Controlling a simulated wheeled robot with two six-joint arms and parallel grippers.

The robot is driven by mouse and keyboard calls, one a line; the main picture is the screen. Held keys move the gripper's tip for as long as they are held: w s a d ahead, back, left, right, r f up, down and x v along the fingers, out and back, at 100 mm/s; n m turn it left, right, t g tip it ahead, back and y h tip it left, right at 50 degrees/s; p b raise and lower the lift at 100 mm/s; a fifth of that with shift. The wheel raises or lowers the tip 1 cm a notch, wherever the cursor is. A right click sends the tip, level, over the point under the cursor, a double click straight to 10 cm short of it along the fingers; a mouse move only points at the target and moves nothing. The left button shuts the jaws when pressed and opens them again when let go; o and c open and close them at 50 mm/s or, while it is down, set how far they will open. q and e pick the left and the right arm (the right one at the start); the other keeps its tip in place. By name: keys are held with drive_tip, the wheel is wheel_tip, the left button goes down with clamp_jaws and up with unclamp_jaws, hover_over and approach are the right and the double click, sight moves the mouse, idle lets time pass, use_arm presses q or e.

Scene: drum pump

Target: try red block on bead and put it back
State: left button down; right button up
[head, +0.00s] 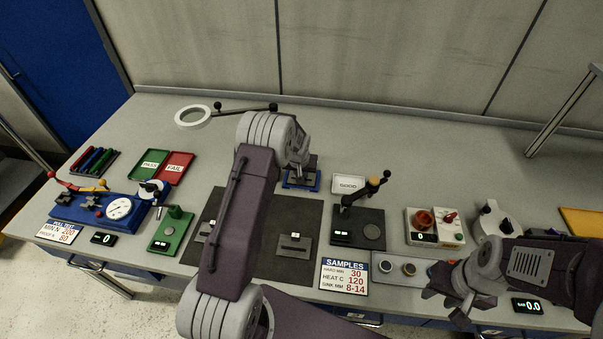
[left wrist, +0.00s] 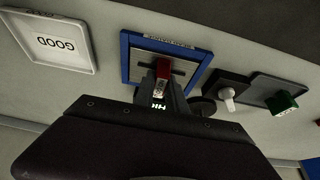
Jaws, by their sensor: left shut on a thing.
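My left gripper (head: 302,162) is at the blue-edged plate (head: 288,185) at the middle back of the bench. In the left wrist view its fingers (left wrist: 163,88) are shut on the red block (left wrist: 163,68), which stands over the dark bar on the blue-edged plate (left wrist: 128,52). I cannot tell whether the block touches the plate. The block is hidden behind the gripper in the head view. I cannot make out a bead. My right gripper (head: 445,303) is over the bench's front right, its fingers apart and empty.
A white GOOD tray (head: 348,184) stands right of the plate; green PASS (head: 150,163) and red FAIL (head: 176,166) trays are at left. The back right of the bench is clear.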

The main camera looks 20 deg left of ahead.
use_arm(q)
drive_tip(key=c, duration=1)
unclamp_jaws()
drive_tip(key=shift+o, duration=0.2)
drive_tip(key=shift+r, duration=0.1)
drive_tip(key=shift+r+p, duration=2.9)
drive_tip(key=shift+r, duration=1.1)
drive_tip(key=shift+f, duration=0.1)
